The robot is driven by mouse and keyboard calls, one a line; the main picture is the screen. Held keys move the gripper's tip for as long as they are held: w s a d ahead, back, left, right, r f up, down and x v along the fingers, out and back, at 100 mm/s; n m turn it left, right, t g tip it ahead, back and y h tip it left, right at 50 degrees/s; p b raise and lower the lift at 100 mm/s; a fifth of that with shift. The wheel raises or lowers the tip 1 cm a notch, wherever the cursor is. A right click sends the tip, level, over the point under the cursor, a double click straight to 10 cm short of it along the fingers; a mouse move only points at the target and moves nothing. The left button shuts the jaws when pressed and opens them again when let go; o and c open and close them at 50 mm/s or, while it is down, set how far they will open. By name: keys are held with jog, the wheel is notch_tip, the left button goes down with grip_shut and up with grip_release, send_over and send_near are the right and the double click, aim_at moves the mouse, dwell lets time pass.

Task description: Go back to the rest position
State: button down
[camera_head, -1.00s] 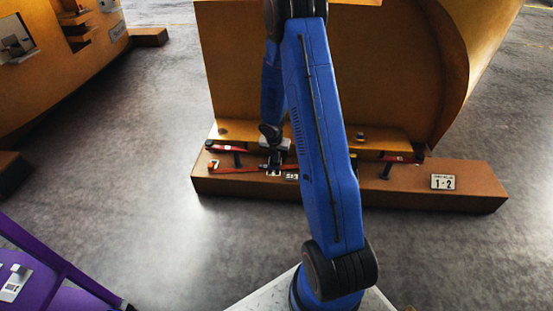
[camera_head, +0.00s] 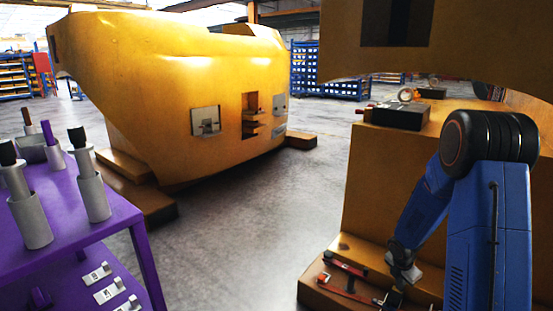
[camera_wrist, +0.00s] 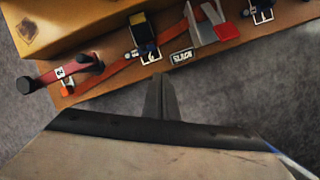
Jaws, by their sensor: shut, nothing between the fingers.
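My gripper (camera_head: 391,298) hangs low in front of the yellow casting on the right, above the brown support beam (camera_head: 330,299) at its foot. In the wrist view my gripper (camera_wrist: 160,98) has its fingers shut together with nothing between them. The fingertips point at the beam's edge, near a red strap (camera_wrist: 105,80) and a small black-and-yellow part (camera_wrist: 143,33). The blue arm is folded, its elbow high at the right of the head view. Whether the fingertips touch the beam I cannot tell.
A purple table (camera_head: 60,215) with grey cylindrical holders (camera_head: 92,197) stands at the left. A large yellow casting (camera_head: 180,90) rests on brown blocks behind it. A black box (camera_head: 400,116) sits on the right casting's ledge. Grey floor (camera_head: 240,230) between is clear.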

jog(key=s+a+r+m, duration=0.3)
jog(key=s+r+m, duration=0.1)
jog(key=r, duration=0.4)
jog(key=s+a+r+m+t, duration=0.1)
jog(key=s+a+r+m, duration=0.1)
jog(key=s+r+m, duration=0.45)
jog(key=s+a+r+m, duration=0.1)
jog(key=s+a+r, duration=0.2)
jog(key=r, duration=0.6)
jog(key=s+a+r+m+y, duration=0.1)
jog(key=s+a+r+m, duration=0.2)
jog(key=s, duration=0.4)
jog(key=s+a+r+m+t+y, duration=0.1)
jog(key=s+a+r+m, duration=0.2)
jog(key=s, duration=0.5)
jog(key=s+a+r+m, duration=0.2)
jog(key=s+a+m, duration=0.3)
jog(key=s, duration=0.2)
jog(key=shift+s+a+r+y, duration=0.15)
jog(key=shift+s+r+y, duration=0.1)
jog(key=shift+r+y, duration=0.15)
